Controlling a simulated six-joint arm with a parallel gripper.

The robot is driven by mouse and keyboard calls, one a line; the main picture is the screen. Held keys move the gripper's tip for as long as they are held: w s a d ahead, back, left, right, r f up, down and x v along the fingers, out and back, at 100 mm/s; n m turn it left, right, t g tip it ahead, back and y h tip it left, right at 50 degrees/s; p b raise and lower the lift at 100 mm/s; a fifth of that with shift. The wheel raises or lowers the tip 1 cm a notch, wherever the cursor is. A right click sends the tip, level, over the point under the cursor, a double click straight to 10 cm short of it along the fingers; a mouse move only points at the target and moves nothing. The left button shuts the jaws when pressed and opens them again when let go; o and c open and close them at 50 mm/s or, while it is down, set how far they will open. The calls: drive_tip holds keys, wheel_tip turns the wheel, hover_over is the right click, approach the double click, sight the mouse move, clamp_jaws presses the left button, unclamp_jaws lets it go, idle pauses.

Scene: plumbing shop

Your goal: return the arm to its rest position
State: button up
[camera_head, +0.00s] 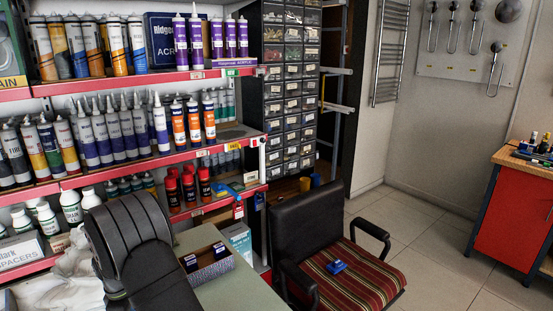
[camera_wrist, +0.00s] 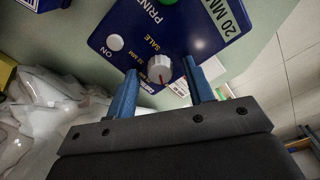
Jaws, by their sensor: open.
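My gripper (camera_wrist: 160,66) shows in the wrist view, with two blue fingers spread apart and nothing clamped between them. Beyond the fingertips is a dark blue panel (camera_wrist: 196,20) printed with "PRINT", "SALE", "ON" and "20 MM". Its white knob (camera_wrist: 159,69) with a red mark appears between the fingertips; I cannot tell whether they touch it. A white button (camera_wrist: 115,43) sits left of the knob, and part of a green button shows at the top edge. In the head view my black arm fills the lower left and the gripper is hidden.
The panel is over a grey-green counter (camera_head: 245,290), with crumpled clear plastic (camera_wrist: 45,115) on the left. A small open box (camera_head: 208,268) stands on the counter. Red-edged shelves (camera_head: 160,77) of cartridges rise behind. A chair (camera_head: 345,272) stands right; the floor beyond is clear.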

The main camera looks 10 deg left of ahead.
drive_tip(key=m, duration=0.3)
drive_tip(key=shift+m, duration=2.4)
drive_tip(key=shift+o, duration=0.2)
drive_tip(key=o, duration=1.1)
wheel_tip(320, 180, up, 8)
drive_tip(key=w+n, duration=0.2)
drive_tip(key=n, duration=0.3)
drive_tip(key=shift+w+d+n, duration=0.25)
drive_tip(key=shift+w+n, duration=0.05)
drive_tip(key=shift+n, duration=0.1)
wheel_tip(320, 180, up, 9)
drive_tip(key=w+d+n, duration=0.2)
drive_tip(key=n, duration=0.5)
wheel_tip(320, 180, down, 10)
